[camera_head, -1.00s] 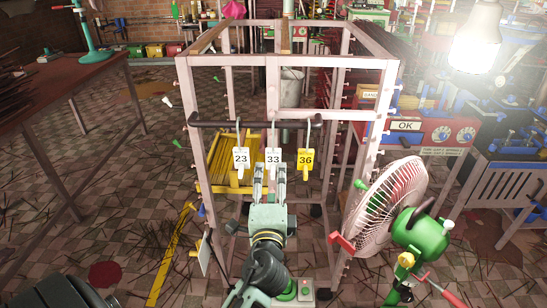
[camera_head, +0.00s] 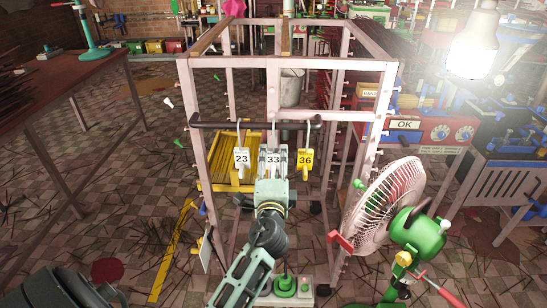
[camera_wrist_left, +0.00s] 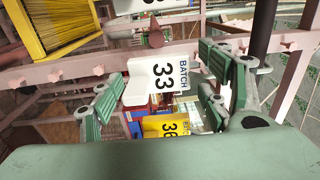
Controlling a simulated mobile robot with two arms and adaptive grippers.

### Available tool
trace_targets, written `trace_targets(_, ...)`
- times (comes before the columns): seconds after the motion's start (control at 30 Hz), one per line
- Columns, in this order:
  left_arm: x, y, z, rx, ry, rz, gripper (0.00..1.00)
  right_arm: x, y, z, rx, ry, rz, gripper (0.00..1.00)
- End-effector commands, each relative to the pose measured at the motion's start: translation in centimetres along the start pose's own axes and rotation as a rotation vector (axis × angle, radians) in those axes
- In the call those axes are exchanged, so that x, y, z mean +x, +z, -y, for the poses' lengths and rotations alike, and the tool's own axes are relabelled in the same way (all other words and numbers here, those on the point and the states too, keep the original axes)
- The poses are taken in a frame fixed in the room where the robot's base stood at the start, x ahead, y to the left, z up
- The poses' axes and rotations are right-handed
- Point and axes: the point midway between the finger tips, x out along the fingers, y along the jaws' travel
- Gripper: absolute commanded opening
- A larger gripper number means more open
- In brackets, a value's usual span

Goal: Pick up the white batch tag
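Two white tags, 23 (camera_head: 241,159) and 33 (camera_head: 273,159), and a yellow tag, 36 (camera_head: 305,160), hang in a row from hooks on the rack's dark bar. My left gripper (camera_head: 273,152) is in front of tag 33, with a finger on each side of it. In the left wrist view, white tag 33 (camera_wrist_left: 163,83), marked BATCH, shows sideways between the green finger pads, with gaps beside it. The fingers are open. Yellow tag 36 (camera_wrist_left: 167,126) is beyond it, and part of a white tag shows at the top edge. My right gripper is not in view.
The pale pink rack frame (camera_head: 188,110) stands around the tags, its dark crossbar (camera_head: 225,124) above them. A fan (camera_head: 385,205) with a green motor stands close on the right. A yellow crate (camera_head: 228,176) is behind the tags. A brown table (camera_head: 60,90) is at left.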

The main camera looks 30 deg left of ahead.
Motion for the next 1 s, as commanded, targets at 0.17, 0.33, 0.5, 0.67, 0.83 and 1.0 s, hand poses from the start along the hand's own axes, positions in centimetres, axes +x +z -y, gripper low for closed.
trace_targets(0.17,0.0,0.0,0.0,0.000,0.000,0.000,0.50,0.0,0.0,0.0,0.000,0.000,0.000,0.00)
trace_targets(0.33,0.0,0.0,0.0,0.000,0.001,0.000,0.35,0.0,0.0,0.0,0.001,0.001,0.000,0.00)
trace_targets(0.5,0.0,0.0,0.0,-0.001,0.001,0.000,0.32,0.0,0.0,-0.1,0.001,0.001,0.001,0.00)
trace_targets(0.67,0.0,0.0,0.2,-0.001,0.000,0.000,0.32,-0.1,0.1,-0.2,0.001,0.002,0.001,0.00)
trace_targets(0.83,0.1,0.0,1.8,-0.003,-0.002,0.001,0.32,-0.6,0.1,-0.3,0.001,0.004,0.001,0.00)
trace_targets(1.0,0.2,0.0,4.7,-0.003,-0.005,-0.001,0.32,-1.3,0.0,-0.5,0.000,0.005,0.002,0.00)
